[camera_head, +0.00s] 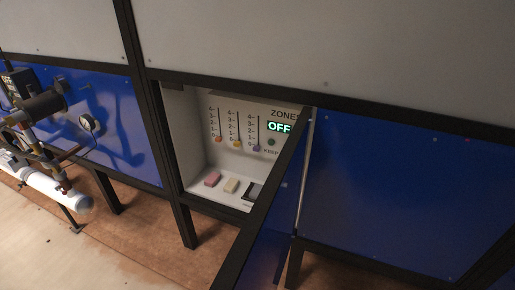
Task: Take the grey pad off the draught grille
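A recessed white cabinet (194,128) stands open in the middle of the view. On its floor, at the right, a dark-framed item with a grey surface (254,191) is partly hidden behind the black edge of an open blue door (274,238). It may be the grille with the grey pad, but I cannot tell pad from grille. A pink block (212,179) and a cream block (231,185) lie to its left. Neither of my grippers is in view.
The cabinet's back panel has three sliders (236,128) and a lit green "OFF" display (279,127). The open door cuts across the cabinet's right side. Pipes (58,190) and a round gauge (90,123) stand at left. The pale floor (45,245) at lower left is clear.

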